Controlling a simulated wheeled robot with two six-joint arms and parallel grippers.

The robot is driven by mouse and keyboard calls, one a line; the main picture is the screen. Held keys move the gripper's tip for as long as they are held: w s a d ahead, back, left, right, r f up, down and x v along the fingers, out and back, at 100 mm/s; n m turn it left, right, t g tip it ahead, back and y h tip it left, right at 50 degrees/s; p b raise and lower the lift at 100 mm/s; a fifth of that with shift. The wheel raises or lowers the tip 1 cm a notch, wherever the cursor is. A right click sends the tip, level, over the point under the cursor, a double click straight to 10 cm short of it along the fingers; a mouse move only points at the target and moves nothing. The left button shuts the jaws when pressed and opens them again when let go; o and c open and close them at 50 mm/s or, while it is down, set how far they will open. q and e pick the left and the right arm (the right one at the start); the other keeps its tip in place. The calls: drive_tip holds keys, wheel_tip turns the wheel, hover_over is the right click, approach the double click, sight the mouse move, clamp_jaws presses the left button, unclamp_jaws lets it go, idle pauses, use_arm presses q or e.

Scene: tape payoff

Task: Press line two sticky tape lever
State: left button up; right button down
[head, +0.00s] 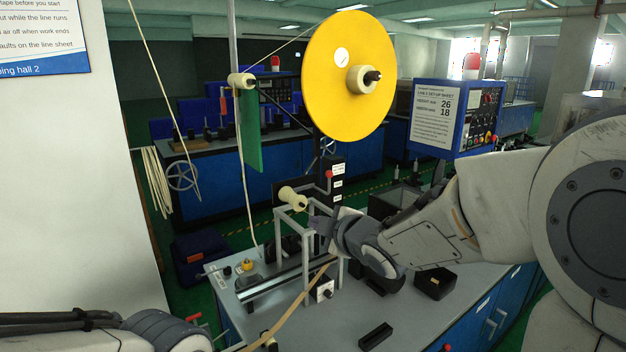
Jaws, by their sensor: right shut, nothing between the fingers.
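A lever with a red knob (329,174) stands out from a dark upright block with white labels (338,185), below the large yellow tape reel (347,75). Which line it belongs to cannot be read on it. My right gripper (316,226) is shut and empty. In the picture it is below the lever, over the grey frame (308,240) of the bench machine; whether it touches the frame cannot be told. A cream roller (292,198) is just up and left of it. My left arm shows at the bottom left, but its gripper is not in view.
A blue control box (456,118) with a line 2 set-up sheet stands at the right behind my right arm. The grey bench (405,315) carries a black bin (434,283) and a small black block (375,336). A tan tape strip (290,313) runs across the front.

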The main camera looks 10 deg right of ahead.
drive_tip(key=w+d+r+n+t+y, duration=0.1)
drive_tip(key=d+r+n+t+y, duration=0.1)
drive_tip(key=d+r+n+y, duration=0.1)
wheel_tip(320, 180, up, 3)
drive_tip(key=d+n, duration=0.1)
drive_tip(key=n, duration=0.1)
drive_tip(key=shift+w+d+n+t, duration=0.25)
drive_tip(key=shift+w+n+t, duration=0.05)
drive_tip(key=shift+w+t, duration=0.1)
drive_tip(key=p+x, duration=0.5)
drive_tip(key=x, duration=0.5)
drive_tip(key=d+p, duration=0.1)
drive_tip(key=d, duration=0.3)
drive_tip(key=shift+f+p, duration=0.2)
drive_tip(key=shift+p, duration=0.2)
drive_tip(key=shift+a, duration=0.1)
